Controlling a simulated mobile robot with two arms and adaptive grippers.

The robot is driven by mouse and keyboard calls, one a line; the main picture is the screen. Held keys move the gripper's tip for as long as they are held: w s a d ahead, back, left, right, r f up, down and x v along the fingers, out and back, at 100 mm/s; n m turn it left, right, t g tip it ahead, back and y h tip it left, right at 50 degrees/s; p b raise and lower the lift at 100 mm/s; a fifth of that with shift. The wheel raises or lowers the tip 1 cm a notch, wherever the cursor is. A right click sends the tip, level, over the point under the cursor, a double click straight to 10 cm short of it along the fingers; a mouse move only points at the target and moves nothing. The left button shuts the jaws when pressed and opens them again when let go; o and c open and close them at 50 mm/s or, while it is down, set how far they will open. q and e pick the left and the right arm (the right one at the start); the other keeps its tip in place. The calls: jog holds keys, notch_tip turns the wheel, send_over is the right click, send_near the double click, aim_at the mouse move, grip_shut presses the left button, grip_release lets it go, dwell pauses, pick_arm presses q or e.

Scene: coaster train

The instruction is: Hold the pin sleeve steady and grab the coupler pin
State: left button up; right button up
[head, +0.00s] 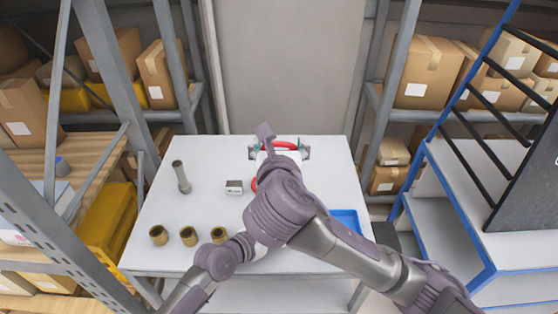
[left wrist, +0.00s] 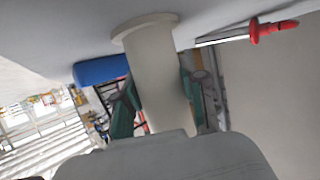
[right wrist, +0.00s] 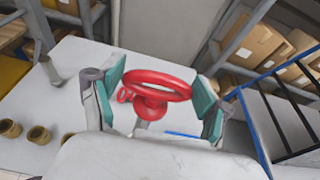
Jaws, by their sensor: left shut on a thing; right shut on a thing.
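My right gripper (head: 284,150) is at the back of the white table in the head view. In the right wrist view its teal pads (right wrist: 160,95) are shut on the coupler pin (right wrist: 150,82), at its red ring-shaped head with a knob below. The red head also shows in the head view (head: 285,143). In the left wrist view my left gripper (left wrist: 158,100) is shut on the pin sleeve (left wrist: 150,62), a cream tube with a flange at one end. In the head view my arm hides the sleeve and the left gripper's fingers.
Several brass cups (head: 189,235) stand at the table's front left. A blue tray (head: 345,220) lies at right. A slim red-and-metal piece (left wrist: 268,30) shows in the left wrist view.

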pick_arm(q)
jog(key=o, duration=1.3)
jog(key=shift+a, duration=0.1)
